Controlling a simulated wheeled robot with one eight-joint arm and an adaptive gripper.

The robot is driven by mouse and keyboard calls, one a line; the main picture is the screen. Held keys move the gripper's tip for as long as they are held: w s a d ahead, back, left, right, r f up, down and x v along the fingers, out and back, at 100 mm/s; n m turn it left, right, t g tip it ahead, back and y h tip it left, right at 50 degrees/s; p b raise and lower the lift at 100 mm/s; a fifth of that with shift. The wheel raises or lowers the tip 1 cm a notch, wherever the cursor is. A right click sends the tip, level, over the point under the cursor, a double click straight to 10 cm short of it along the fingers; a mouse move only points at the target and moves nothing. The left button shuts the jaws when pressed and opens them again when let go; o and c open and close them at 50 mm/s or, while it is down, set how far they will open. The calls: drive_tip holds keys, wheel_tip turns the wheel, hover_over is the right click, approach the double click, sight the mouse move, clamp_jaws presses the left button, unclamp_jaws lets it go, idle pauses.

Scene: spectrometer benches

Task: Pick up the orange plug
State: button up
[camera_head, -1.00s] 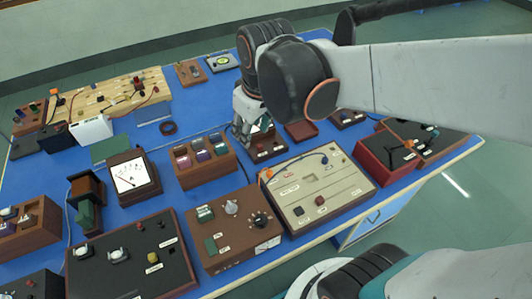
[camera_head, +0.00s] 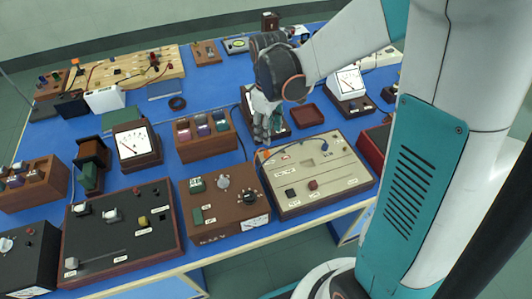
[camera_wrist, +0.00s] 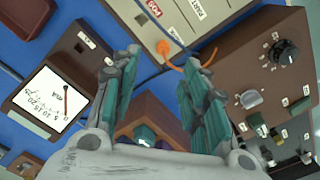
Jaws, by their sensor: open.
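The orange plug (camera_wrist: 163,47) shows in the wrist view at the near edge of the beige panel (camera_wrist: 185,15), with an orange lead curving off to the right. In the head view only a small orange spot of the plug (camera_head: 265,153) shows at the panel's left corner, just below my gripper (camera_head: 264,138). In the wrist view my gripper (camera_wrist: 160,75) has its two fingers spread apart, with nothing between them. The plug lies beyond the fingertips, roughly in line with the gap. I cannot tell the exact distance.
A brown control box (camera_head: 225,205) stands left of the panel. A wooden holder with several bottles (camera_head: 205,134) is to the left. Blue table shows between the boxes.

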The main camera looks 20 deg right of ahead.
sight(267, 152)
drive_tip(key=f+b, duration=0.2)
drive_tip(key=f, duration=0.2)
drive_tip(key=f+b, duration=0.1)
drive_tip(key=f, duration=0.4)
drive_tip(key=shift+s+a+b, duration=0.15)
drive_tip(key=shift+a+b, duration=0.05)
drive_tip(key=shift+b, duration=0.2)
clamp_jaws()
